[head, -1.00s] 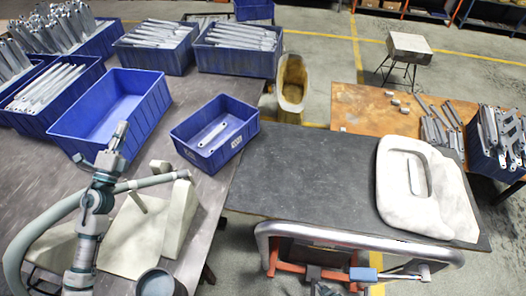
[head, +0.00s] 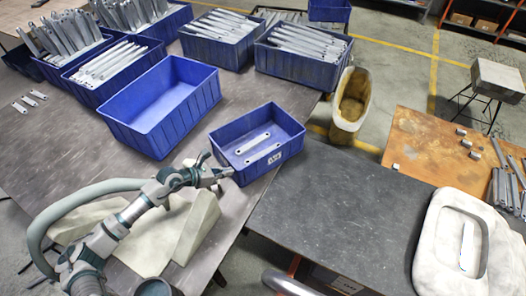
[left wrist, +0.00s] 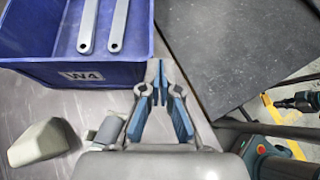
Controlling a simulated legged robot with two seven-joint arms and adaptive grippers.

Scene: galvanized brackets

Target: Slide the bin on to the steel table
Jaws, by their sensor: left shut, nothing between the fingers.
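The small blue bin (head: 238,166) holds two flat metal brackets and sits on the grey steel table (head: 60,150), close to that table's right edge. In the left wrist view the bin (left wrist: 115,75) fills the upper left, with a "W4" label on its near wall. My left gripper (head: 230,172) is shut and empty at the bin's near side. In the left wrist view its closed fingertips (left wrist: 154,66) are near the bin's right corner; I cannot tell whether they touch it. My right gripper is not recognisable in either view.
A larger empty blue bin (head: 160,132) stands left of the small bin. Filled bracket bins line the back. A pale angled block (head: 196,228) lies beside my left arm. A dark-topped table (head: 330,205) adjoins on the right, mostly clear, with a white moulded piece (head: 430,245).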

